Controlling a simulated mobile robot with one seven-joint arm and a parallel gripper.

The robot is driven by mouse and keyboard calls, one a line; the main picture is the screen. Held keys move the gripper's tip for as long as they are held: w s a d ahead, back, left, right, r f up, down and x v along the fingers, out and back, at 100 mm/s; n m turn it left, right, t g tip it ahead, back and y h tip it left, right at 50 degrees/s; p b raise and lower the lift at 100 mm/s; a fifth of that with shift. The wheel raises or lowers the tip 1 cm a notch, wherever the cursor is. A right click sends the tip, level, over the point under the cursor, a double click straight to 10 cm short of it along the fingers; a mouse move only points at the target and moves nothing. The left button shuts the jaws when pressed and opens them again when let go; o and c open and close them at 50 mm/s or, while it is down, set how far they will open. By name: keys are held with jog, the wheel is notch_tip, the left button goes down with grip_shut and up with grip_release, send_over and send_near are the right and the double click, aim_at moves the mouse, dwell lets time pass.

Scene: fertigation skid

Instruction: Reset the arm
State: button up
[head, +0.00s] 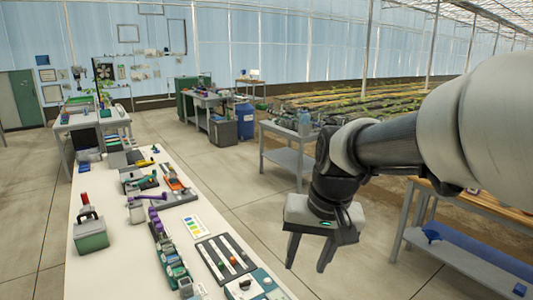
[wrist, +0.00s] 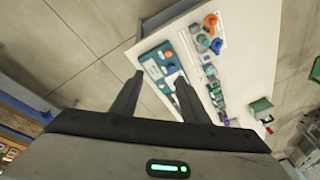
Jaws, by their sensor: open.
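My gripper (head: 310,250) hangs from my arm at the right of the head view, pointing down with its two fingers apart. It holds nothing and is over the floor beside the right edge of the white bench (head: 88,268). In the wrist view, my gripper (wrist: 155,88) also shows open and empty, with the bench end and its panels beyond the fingertips.
The bench carries a green box (head: 91,236), a slider panel (head: 228,258), a colour chart (head: 196,226) and a row of valve fittings (head: 168,250). A grey cart (head: 290,158) and a wooden-topped table (head: 470,215) stand to the right. Concrete floor lies between.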

jog(key=s+d+r+t+h+p, duration=0.1)
jog(key=s+d+r, duration=0.4)
jog(key=s, duration=0.8)
jog(key=shift+d+r+n+t+p, duration=0.2)
jog(key=shift+d+n+t+p, duration=0.3)
jog(key=shift+t, duration=0.6)
